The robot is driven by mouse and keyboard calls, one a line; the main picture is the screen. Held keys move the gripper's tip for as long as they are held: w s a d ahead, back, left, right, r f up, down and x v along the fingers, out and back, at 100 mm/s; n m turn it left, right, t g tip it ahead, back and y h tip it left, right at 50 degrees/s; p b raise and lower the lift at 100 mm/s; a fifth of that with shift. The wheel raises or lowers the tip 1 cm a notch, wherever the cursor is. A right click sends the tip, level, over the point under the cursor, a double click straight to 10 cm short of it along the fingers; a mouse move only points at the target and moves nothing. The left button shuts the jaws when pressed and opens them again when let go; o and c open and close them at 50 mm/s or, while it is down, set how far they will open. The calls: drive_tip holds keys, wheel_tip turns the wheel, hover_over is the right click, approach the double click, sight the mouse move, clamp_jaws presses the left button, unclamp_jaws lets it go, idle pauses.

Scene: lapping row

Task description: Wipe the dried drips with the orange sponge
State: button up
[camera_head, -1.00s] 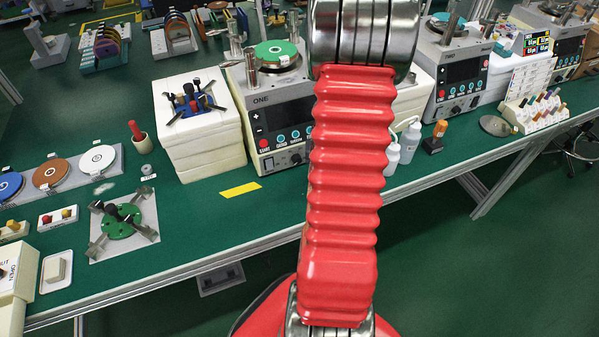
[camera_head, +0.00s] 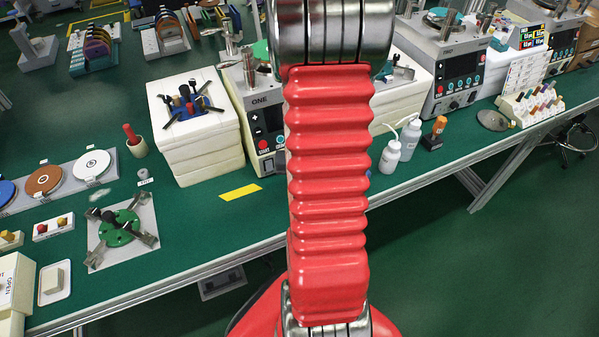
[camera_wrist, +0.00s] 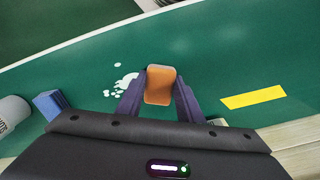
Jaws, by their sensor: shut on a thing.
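In the wrist view, the orange sponge (camera_wrist: 160,85) is between the two dark fingers of my gripper (camera_wrist: 159,95), which is shut on it. The dried drips (camera_wrist: 125,82) are a white splash with several small spots on the green bench top, just left of the sponge and partly beside the left finger. I cannot tell whether the sponge touches the surface. In the head view my red arm hides the gripper, sponge and drips.
In the wrist view, a blue block (camera_wrist: 51,104) and a pale bottle (camera_wrist: 11,116) stand at left. A yellow strip (camera_wrist: 253,98) lies at right. The bench's front edge runs across the top. In the head view, machine ONE (camera_head: 262,125) and white bottles (camera_head: 390,157) stand near my arm.

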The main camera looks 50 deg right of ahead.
drive_tip(key=shift+r, duration=3.95)
drive_tip(key=shift+a, duration=0.1)
